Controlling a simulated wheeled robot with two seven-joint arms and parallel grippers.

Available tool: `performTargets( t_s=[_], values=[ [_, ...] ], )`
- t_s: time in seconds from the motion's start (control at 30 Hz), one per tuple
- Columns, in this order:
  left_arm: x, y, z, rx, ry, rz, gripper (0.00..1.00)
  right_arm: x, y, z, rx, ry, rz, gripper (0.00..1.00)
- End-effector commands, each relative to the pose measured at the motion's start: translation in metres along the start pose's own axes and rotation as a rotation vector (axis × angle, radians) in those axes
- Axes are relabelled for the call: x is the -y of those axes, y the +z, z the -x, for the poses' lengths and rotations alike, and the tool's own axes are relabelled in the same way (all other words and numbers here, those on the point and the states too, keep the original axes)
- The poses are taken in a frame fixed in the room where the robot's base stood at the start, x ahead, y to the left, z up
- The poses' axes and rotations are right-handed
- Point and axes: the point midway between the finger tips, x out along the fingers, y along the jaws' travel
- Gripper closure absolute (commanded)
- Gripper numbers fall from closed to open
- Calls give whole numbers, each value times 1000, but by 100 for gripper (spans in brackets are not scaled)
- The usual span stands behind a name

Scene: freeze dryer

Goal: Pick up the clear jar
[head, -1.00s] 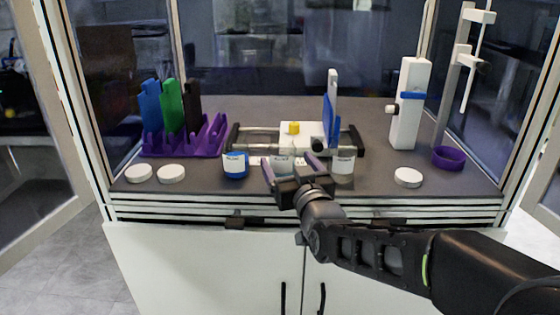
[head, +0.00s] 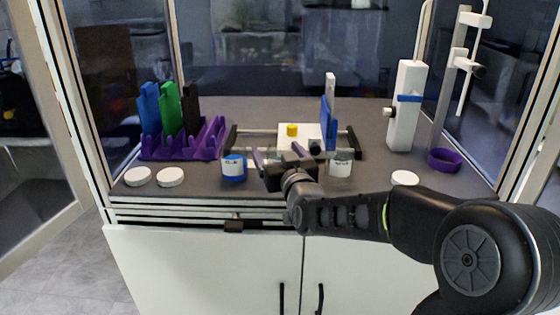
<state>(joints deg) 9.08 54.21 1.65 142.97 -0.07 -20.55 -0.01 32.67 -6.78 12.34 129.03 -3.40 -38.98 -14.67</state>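A clear jar with a white label (head: 341,163) stands near the front of the worktop, just right of my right gripper (head: 277,152). My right gripper reaches in from the lower right, its purple fingers spread apart and pointing toward the back. Another pale jar, seen between the fingers earlier, is now almost wholly hidden by the gripper. I cannot tell whether the fingers touch it. My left gripper is out of view.
White lids (head: 170,177) lie at the front left, and another lid (head: 404,178) at the right. A purple rack (head: 213,140) stands left. A framed device with a yellow knob (head: 292,130) is behind the gripper. A white stand (head: 407,105) and purple ring (head: 444,160) are right.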

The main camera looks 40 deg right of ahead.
Motion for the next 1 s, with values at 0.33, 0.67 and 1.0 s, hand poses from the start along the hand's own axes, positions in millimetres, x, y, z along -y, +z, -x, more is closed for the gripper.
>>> performTargets(
  t_s=[0.33, 0.67, 1.0],
  values=[
    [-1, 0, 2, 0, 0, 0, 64, 0, 0, -9, 0, 0, 0, 17],
    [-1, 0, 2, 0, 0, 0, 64, 0, 0, -8, 0, 0, 0, 17],
    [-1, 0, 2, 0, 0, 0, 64, 0, 0, -8, 0, 0, 0, 43]
  ],
)
